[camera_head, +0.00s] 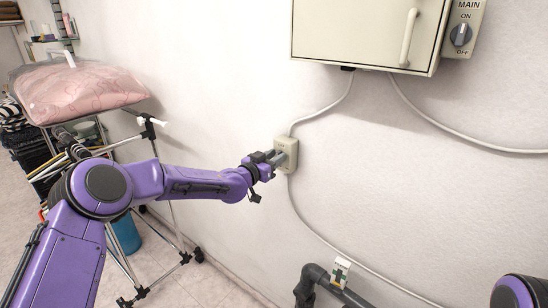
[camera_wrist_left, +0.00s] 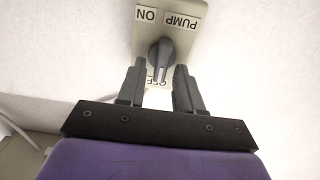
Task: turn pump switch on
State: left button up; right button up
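The pump switch (camera_head: 287,152) is a small cream box on the white wall. In the left wrist view it appears upside down, with PUMP, ON and OFF labels and a dark grey rotary knob (camera_wrist_left: 161,58). The knob's pointed end is toward the OFF label. My left gripper (camera_wrist_left: 160,75) is open, with one finger on each side of the knob and visible gaps to it. In the head view my left gripper (camera_head: 272,158) is at the switch and hides part of its face. My right gripper is out of view; only a purple arm part shows at the lower right.
A cream cabinet (camera_head: 366,30) with a handle hangs above, and a MAIN switch (camera_head: 462,35) is at its right. Cables run along the wall. A dark pipe (camera_head: 312,282) with a tag is below. A rack with a pink bag (camera_head: 78,92) stands at the left.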

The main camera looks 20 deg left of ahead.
pick_arm(q)
grip_shut()
jog(key=shift+s+d+f+m+b, duration=0.1)
jog(key=shift+d+f+m+b, duration=0.15)
jog(key=shift+m+b, duration=2.9)
jog(key=shift+s+d+f+m+b, duration=0.15)
jog(key=shift+f+m+b, duration=0.1)
jog(key=shift+m+b, duration=2.85)
jog(key=shift+w+d+f+m+b, duration=0.1)
jog(key=shift+d+f+m+b, duration=0.15)
jog(key=shift+m+b, duration=2.9)
jog(key=shift+n+b, duration=0.3)
jog(key=shift+b, duration=0.1)
jog(key=shift+o, duration=1.3)
grip_release()
jog(key=shift+s+r, duration=0.1)
